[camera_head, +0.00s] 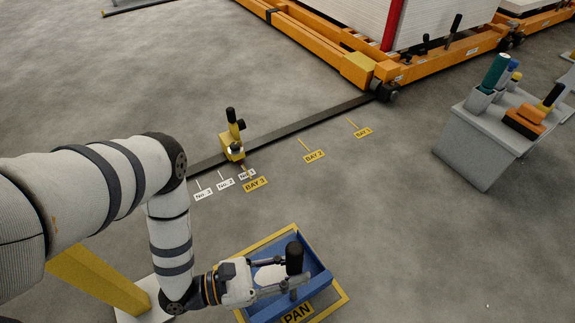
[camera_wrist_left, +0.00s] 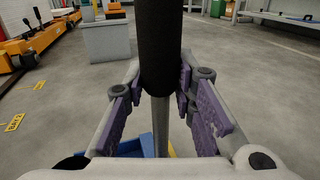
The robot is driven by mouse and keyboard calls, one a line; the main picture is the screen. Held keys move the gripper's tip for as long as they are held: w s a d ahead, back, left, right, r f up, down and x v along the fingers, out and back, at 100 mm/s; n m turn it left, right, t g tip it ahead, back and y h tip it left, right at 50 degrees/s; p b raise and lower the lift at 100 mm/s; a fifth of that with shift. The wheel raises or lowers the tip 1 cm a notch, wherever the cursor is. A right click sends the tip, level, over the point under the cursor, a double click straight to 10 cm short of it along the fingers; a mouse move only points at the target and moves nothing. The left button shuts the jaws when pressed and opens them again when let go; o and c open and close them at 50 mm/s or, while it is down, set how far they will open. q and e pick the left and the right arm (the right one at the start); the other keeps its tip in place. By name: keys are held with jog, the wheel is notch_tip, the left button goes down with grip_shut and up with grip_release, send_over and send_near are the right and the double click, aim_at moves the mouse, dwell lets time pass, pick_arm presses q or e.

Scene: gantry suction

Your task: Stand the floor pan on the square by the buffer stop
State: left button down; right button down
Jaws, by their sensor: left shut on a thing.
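The floor pan (camera_head: 318,284) is a blue tray with an upright post and black grip (camera_head: 294,258). It appears within a yellow-outlined square marked PAN (camera_head: 343,296), slightly turned against it. I cannot tell whether its base touches the floor. In the left wrist view the purple-padded fingers (camera_wrist_left: 160,100) close around the dark grip (camera_wrist_left: 158,45) and post, with a bit of blue pan (camera_wrist_left: 131,148) below. My right gripper is not in view.
A yellow block with a black handle (camera_head: 232,148) stands at the floor rail (camera_head: 290,127), near BAY and number labels. A yellow post (camera_head: 98,278) stands at lower left. An orange trolley (camera_head: 350,68) is behind; a grey tool stand (camera_head: 478,148) is right. Middle floor is clear.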

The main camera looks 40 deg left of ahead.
pick_arm(q)
jog(key=f, duration=0.1)
jog(key=f+b, duration=0.1)
jog(key=f, duration=0.1)
jog(key=shift+d+f+b, duration=0.3)
jog(key=c, duration=1.8)
grip_release()
jog(key=shift+s+f, duration=0.1)
jog(key=shift+f, duration=0.1)
jog(key=o, duration=0.5)
jog(key=shift+c, duration=0.2)
jog(key=shift+r, duration=0.1)
jog(key=v, duration=1.2)
